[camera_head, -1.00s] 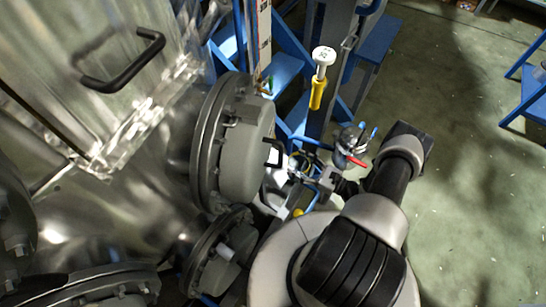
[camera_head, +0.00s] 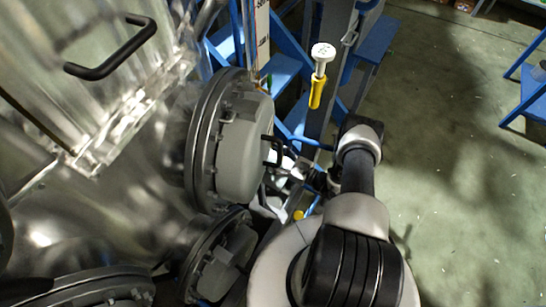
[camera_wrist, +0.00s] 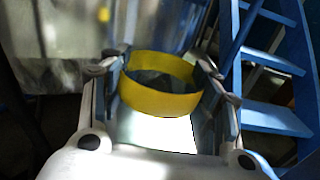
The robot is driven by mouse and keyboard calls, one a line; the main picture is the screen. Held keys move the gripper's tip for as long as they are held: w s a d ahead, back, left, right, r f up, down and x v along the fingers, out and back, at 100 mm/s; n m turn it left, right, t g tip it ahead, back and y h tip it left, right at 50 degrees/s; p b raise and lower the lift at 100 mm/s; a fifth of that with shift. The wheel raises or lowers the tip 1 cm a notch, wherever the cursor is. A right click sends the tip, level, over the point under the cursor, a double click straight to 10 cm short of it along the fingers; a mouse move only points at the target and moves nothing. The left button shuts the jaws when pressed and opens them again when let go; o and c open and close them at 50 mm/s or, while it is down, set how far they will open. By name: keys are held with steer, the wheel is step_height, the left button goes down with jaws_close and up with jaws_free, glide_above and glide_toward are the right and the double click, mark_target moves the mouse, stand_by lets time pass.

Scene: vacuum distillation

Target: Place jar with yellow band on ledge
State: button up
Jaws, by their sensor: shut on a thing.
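The jar with the yellow band (camera_wrist: 160,98) sits between the two fingers of my gripper (camera_wrist: 168,75) in the wrist view. The fingers are shut on it, one on each side. The band circles its open top and the inside looks dark. In the head view my gripper (camera_head: 300,172) is small and partly hidden by my arm, close to the grey flange cover with a black handle. The jar cannot be made out clearly there. I cannot tell which surface is the ledge.
A large steel vessel with a round grey flange cover (camera_head: 240,150) stands at the left. Blue steps (camera_wrist: 270,115) rise at the right of the wrist view. Open green floor (camera_head: 450,200) lies to the right.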

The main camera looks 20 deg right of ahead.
steer(key=shift+f, duration=0.15)
steer(key=o, duration=1.1)
steer(key=shift+o, duration=0.2)
steer(key=shift+r, duration=0.3)
steer(key=p+v, duration=0.1)
steer(key=v, duration=1.1)
steer(key=shift+f, duration=0.15)
